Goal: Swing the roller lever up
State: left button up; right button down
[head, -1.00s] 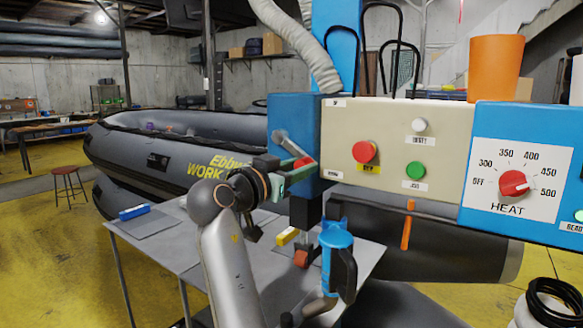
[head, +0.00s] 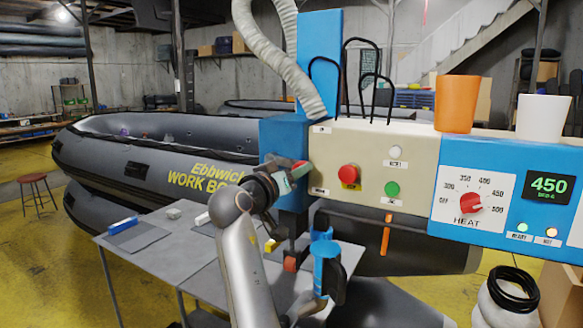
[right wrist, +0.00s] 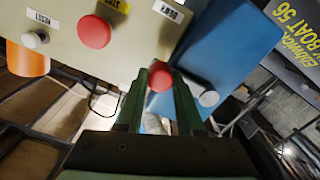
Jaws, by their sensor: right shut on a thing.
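The roller lever's red knob (head: 299,166) is at the left end of the machine, beside the blue end housing (head: 283,133). My right gripper (head: 293,174) reaches it from the lower left and is shut on it. In the right wrist view, the red knob (right wrist: 159,80) sits between my green fingers (right wrist: 160,95). A round grey part (right wrist: 208,98) shows on the blue housing beside the fingers. Most of the lever's rod is hidden by my gripper in the head view. My left gripper is not in view.
The cream panel beside the lever carries a red button (head: 348,173), a green button (head: 392,189) and a white button (head: 395,152). A heat dial (head: 470,203) and a lit 450 display (head: 549,187) are on the right. A grey table (head: 205,256) stands below; a boat (head: 120,160) lies behind.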

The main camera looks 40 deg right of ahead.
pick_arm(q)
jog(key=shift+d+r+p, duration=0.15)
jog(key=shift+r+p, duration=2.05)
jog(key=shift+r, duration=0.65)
pick_arm(e)
jog(key=shift+w+a+r+n, duration=0.1)
jog(key=shift+w+r+n, duration=0.15)
jog(key=shift+r+n, duration=0.85)
jog(key=shift+w+a+r+n, duration=0.1)
jog(key=shift+w+r+n, duration=0.15)
jog(key=shift+r+n, duration=0.9)
jog(key=shift+w+a+r+n, duration=0.1)
jog(key=shift+w+r+n, duration=0.15)
jog(key=shift+r+n, duration=0.85)
jog(key=shift+f+n, duration=0.35)
jog(key=shift+n, duration=0.2)
jog(key=c, duration=0.5)
grip_release()
jog(key=shift+c, duration=0.2)
jog(key=shift+f, duration=0.1)
pick_arm(q)
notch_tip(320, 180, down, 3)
jog(key=b, duration=0.3)
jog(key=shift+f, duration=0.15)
pick_arm(e)
jog(key=v, duration=1.2)
jog(key=shift+a, duration=0.25)
